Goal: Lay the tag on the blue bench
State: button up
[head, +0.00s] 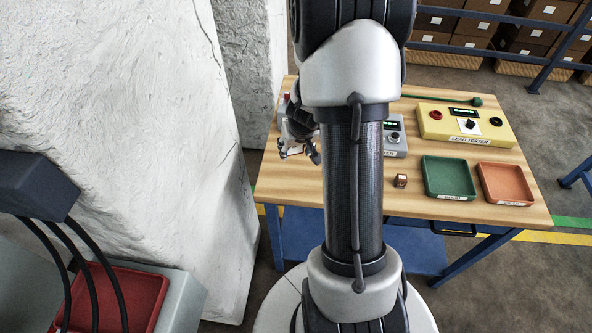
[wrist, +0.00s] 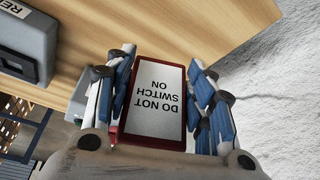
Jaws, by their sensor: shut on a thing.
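The tag (wrist: 156,100) is a red-edged plate with a white face reading "DO NOT SWITCH ON", upside down in the wrist view. My gripper (head: 299,152) is shut on it, with a blue-and-white finger on each side. In the head view my gripper is over the left end of the bench, partly behind my arm, and the tag is hard to make out there. The blue bench (head: 405,206) has a bare wooden top on a blue frame; its top (wrist: 195,30) also shows beyond the tag in the wrist view. The gap between tag and bench top is unclear.
A grey meter (head: 394,149), a yellow lead tester (head: 440,128), a small brown cube (head: 401,181), a green tray (head: 428,178) and an orange tray (head: 484,183) occupy the bench. A rough white wall (head: 150,90) stands left. The bench's front left top looks clear.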

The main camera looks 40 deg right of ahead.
jog(key=shift+f+b, duration=2.4)
jog(key=shift+f, duration=0.8)
jog(key=shift+f, duration=0.2)
jog(key=o, duration=1)
jog(key=shift+o, duration=0.2)
jog(key=shift+r, duration=0.15)
